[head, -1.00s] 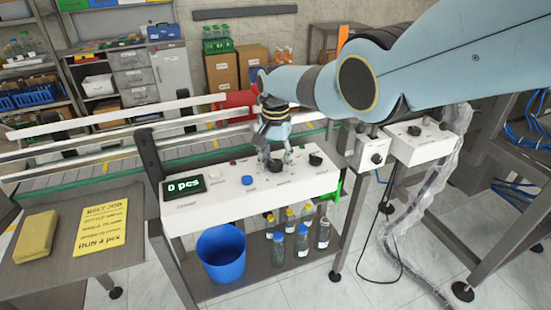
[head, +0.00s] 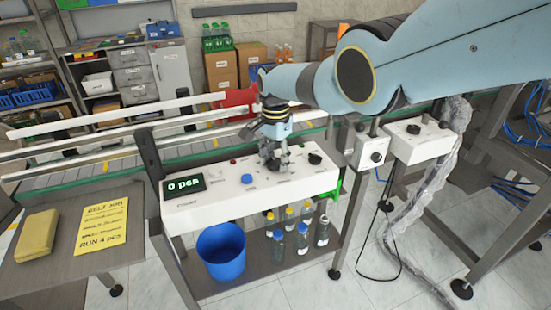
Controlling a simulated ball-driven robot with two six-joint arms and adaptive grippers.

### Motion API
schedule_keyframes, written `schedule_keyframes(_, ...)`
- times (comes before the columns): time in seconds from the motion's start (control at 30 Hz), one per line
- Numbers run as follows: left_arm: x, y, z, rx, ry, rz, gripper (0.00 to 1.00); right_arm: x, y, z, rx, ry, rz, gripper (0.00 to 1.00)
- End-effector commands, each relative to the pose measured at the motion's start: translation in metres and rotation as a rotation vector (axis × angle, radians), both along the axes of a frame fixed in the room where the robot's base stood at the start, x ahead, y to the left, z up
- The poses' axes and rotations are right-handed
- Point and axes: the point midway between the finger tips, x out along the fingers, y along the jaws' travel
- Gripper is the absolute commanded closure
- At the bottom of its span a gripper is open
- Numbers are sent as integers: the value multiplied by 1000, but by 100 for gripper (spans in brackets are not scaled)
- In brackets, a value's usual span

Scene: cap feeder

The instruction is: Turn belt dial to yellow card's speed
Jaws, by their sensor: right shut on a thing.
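The yellow card (head: 102,226) lies on the side table at left. It reads "BELT JOB", and its last line seems to say "RUN 4 pcs"; the middle lines are too small to read. The white control box (head: 215,203) has a display (head: 184,186) showing "0 pcs". My right gripper (head: 273,163) points down at the box top and is shut on a small dial knob, mostly hidden between its fingers. A black knob (head: 315,158) sits to its right. Panel labels are too small to read. My left gripper is not in view.
A blue button (head: 247,179) and a red button (head: 233,162) are left of the gripper. The conveyor (head: 90,172) runs behind. A blue bin (head: 221,251) and several bottles stand on the shelf below.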

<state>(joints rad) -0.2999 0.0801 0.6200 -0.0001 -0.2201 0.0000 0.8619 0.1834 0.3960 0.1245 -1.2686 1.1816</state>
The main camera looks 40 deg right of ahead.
Motion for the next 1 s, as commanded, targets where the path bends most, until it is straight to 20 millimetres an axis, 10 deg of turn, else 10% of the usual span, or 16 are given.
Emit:
schedule_keyframes(0.17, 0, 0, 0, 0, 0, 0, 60, 2, -1, 2, -1, -4, 1, 91)
schedule_keyframes(0.2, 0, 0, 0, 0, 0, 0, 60, 2, -1, 2, -1, -4, 1, 57)
schedule_keyframes(0.37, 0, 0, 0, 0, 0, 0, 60, 1, 0, 1, 0, -3, 1, 36)
schedule_keyframes(1.0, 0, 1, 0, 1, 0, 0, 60, 1, -1, 32, -1, -6, 1, 36)
